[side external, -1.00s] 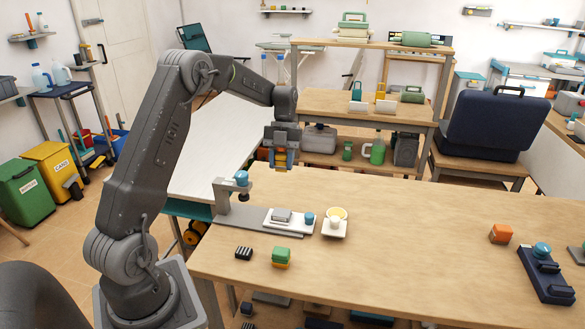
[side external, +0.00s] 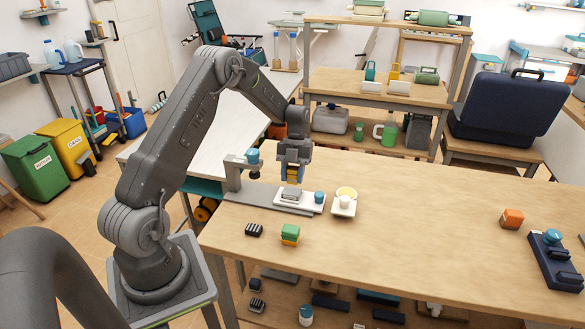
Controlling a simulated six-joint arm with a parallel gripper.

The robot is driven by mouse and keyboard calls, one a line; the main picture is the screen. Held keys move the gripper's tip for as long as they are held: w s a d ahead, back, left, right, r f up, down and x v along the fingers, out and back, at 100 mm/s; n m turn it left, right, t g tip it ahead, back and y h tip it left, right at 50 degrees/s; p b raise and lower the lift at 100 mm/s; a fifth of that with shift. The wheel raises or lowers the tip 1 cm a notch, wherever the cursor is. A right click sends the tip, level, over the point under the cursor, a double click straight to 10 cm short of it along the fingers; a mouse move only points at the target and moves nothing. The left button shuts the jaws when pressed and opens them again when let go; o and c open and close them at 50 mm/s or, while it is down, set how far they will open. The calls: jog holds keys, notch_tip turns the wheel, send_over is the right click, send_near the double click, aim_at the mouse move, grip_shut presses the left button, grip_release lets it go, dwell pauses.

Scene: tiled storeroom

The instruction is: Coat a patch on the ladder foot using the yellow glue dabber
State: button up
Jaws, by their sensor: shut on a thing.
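My gripper (side external: 293,168) points down and is shut on the yellow dabber (side external: 291,179), of which only a small part shows below the jaws. Right under it is a small grey block (side external: 291,194), which looks like the ladder foot, on a white plate (side external: 308,206). The dabber's lower end is at or just above the block; I cannot tell whether they touch. A blue knob (side external: 319,197) sits at the plate's right end. A cream-yellow cup (side external: 346,192) on a white dish stands just right of the plate.
A grey clamp with a blue knob (side external: 253,156) rises left of the plate. A green-and-yellow block (side external: 290,234) and a black ribbed piece (side external: 254,230) lie in front. An orange block (side external: 512,218) and a dark blue holder (side external: 552,262) are far right. The table's middle right is clear.

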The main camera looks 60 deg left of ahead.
aim_at(290, 183)
jog(key=shift+f, duration=1.6)
jog(key=shift+w+a+f, duration=0.35)
jog(key=shift+f, duration=0.1)
jog(key=shift+w+a+r, duration=0.25)
jog(key=shift+w+a, duration=0.75)
jog(key=shift+w, duration=0.05)
jog(key=shift+s+d, duration=1.25)
jog(key=shift+s, duration=0.3)
jog(key=shift+w+a, duration=0.1)
jog(key=shift+a, duration=0.2)
jog(key=shift+w+a+r, duration=0.25)
jog(key=shift+w+a, duration=0.9)
jog(key=shift+w, duration=0.05)
jog(key=shift+s+d+f, duration=0.1)
jog(key=shift+s+d, duration=1.3)
jog(key=shift+r, duration=3.5)
